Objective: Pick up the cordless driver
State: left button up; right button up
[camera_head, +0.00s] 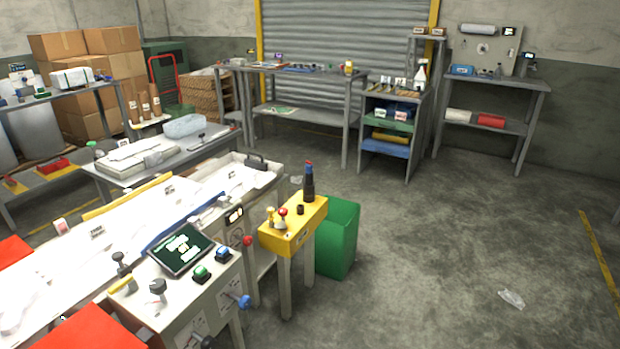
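I cannot make out the cordless driver for certain. A dark upright object with a red and blue top (308,182) stands on a small yellow-topped stand (302,233); it may be a bottle or a tool. Small tools lie on the long grey workbench (262,73) at the back, too small to tell apart. A dark object with a handle (257,161) sits at the far end of the white machine. Neither of my grippers is in view.
A control console with a tablet (180,249) stands in the foreground. A green bin (338,240) is beside the yellow stand. A grey shelf unit (389,128) and another bench (498,84) line the back wall. The floor at right is open, with a crumpled clear scrap (511,299).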

aim_at(309, 169)
jog(key=i+l, duration=0.4)
jog(key=i+l+u, duration=0.15)
jog(key=i+l, duration=0.2)
jog(key=l, duration=0.15)
jog(key=i+l, duration=0.35)
jog(key=l, duration=0.15)
jog(key=i+l+u, duration=0.15)
jog(key=i+l, duration=0.45)
jog(key=i, duration=0.25)
jog(key=i+l, duration=0.25)
jog(key=i, duration=0.25)
jog(key=i+l+u, duration=0.1)
jog(key=i+l, duration=0.2)
jog(key=i, duration=0.2)
